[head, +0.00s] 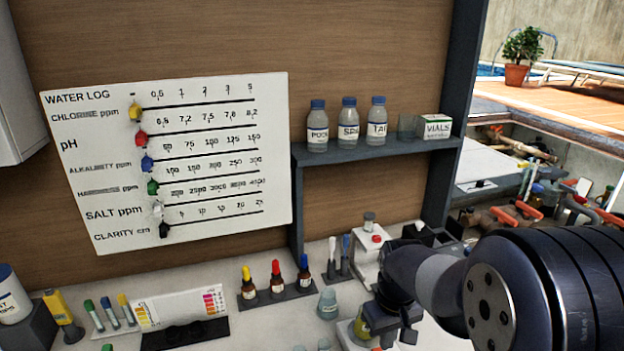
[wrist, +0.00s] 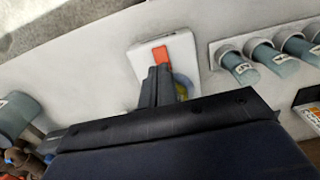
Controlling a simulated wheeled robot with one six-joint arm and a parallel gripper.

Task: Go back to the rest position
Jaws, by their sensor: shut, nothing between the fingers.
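My gripper (wrist: 163,75) is shut and empty, its two dark fingers together in the wrist view. In that view the fingertips overlap the near side of a white block (wrist: 186,45) with an orange-red patch (wrist: 160,54); I cannot tell whether they touch it. In the head view my arm reaches in from the right, and the dark gripper body (head: 398,318) hangs low over the white counter. The fingertips are not clear there. The rest position itself is not marked in either view.
Dropper bottles (head: 277,281), a small glass bottle (head: 327,303) and a white device with a red knob (head: 368,247) stand near my arm. A shelf (head: 345,152) holds three labelled bottles and a vials box (head: 434,126). The water log board (head: 215,150) hangs behind.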

